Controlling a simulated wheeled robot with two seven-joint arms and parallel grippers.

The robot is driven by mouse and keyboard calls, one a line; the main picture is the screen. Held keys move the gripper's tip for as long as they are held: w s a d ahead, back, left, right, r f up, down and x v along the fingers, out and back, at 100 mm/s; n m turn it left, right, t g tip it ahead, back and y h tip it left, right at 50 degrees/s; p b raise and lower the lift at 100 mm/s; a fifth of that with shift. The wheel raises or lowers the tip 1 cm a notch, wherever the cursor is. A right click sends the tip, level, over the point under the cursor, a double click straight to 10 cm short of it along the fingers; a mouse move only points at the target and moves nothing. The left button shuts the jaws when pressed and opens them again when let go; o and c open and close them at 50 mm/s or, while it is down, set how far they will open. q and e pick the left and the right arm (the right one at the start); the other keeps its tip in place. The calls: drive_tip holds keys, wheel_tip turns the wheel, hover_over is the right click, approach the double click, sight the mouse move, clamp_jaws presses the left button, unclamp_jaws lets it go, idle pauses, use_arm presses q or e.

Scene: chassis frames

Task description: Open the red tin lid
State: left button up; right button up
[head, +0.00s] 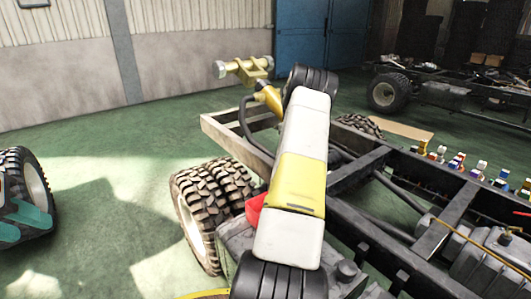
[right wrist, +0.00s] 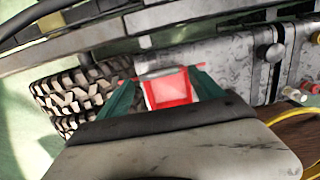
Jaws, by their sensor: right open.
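A red tin (right wrist: 168,90) shows in the right wrist view, with a paler red inner face and a grey-silver strip along its far edge. The teal fingers of my right gripper (right wrist: 165,98) are open, one on each side of it; whether they touch it I cannot tell. In the head view a small red patch of the tin (head: 255,207) shows beside my white and yellow arm, which hides the rest. Whether the lid is raised is unclear. My left gripper (head: 24,219), teal, is at the left edge of the head view, partly cut off and far from the tin.
A dark chassis frame (head: 372,165) runs across the right, with treaded tyres (head: 208,205) at its near left corner. Several small coloured items (head: 457,160) line the far right. A yellow cable (right wrist: 292,94) lies at the right in the wrist view. Green floor at left is mostly clear.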

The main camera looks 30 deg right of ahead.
wheel_tip(320, 180, up, 7)
drive_tip(key=shift+a, duration=0.3)
idle(0.4)
drive_tip(key=s+a+r+m+t, duration=0.1)
drive_tip(key=s+a+r+m, duration=0.15)
drive_tip(key=a+r, duration=0.5)
drive_tip(key=s+a+r+m+t, duration=0.1)
drive_tip(key=s+a+r+m, duration=0.3)
drive_tip(key=a, duration=0.7)
drive_tip(key=a+r+m+t, duration=0.1)
drive_tip(key=a+r+m, duration=0.1)
drive_tip(key=a+r, duration=0.65)
drive_tip(key=s+a+f+m+t+y, duration=0.3)
drive_tip(key=s+a+m, duration=0.6)
drive_tip(key=s+a, duration=0.8)
drive_tip(key=s, duration=0.4)
drive_tip(key=shift+s+a+f+m, duration=0.15)
drive_tip(key=shift+a+m, duration=0.2)
